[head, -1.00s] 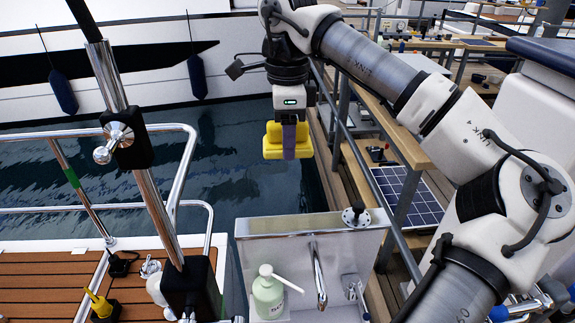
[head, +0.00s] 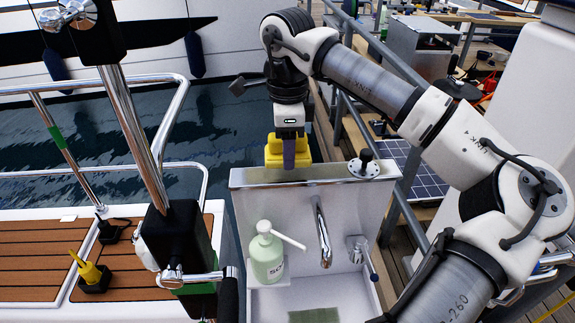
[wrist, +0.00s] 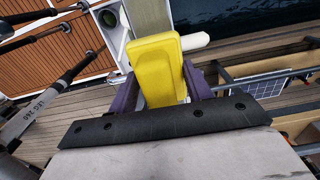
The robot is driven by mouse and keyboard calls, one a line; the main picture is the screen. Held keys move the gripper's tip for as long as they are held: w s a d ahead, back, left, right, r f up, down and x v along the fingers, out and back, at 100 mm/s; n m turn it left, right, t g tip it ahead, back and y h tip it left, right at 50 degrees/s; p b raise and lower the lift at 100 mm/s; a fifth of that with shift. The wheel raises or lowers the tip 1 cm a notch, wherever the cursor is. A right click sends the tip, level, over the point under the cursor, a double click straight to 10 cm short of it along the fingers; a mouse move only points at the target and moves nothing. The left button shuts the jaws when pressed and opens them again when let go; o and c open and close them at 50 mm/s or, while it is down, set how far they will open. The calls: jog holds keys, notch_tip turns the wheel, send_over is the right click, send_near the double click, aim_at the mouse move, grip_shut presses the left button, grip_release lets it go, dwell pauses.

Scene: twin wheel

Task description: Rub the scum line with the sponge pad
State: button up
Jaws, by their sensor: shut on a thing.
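My gripper (head: 288,152) is shut on a yellow block, which I take to be the sponge pad (head: 273,156). It hangs beyond the sink's back wall, its lower edge at that wall's top edge in the head view. In the wrist view the sponge pad (wrist: 158,68) sits between the two purple fingers of my gripper (wrist: 162,92). A dull green patch (head: 314,316) shows on the basin floor at the picture's bottom edge. I cannot tell whether it is the scum line. No other mark shows clearly.
The white sink (head: 341,217) has a tap (head: 322,232), a small valve (head: 357,250) and a pale green pump bottle (head: 267,254) at its left. A black knob (head: 366,162) stands on its back ledge. A steel rail (head: 150,165) is at left. Open water lies behind.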

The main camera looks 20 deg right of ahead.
jog(key=shift+f+b, duration=0.9)
jog(key=shift+f, duration=0.75)
jog(key=shift+f, duration=0.2)
jog(key=o, duration=0.9)
jog(key=r, duration=0.4)
jog(key=r+b, duration=0.1)
jog(key=r, duration=0.8)
jog(key=shift+s+d+r, duration=0.15)
jog(key=shift+s+r, duration=0.2)
jog(key=shift+r, duration=0.05)
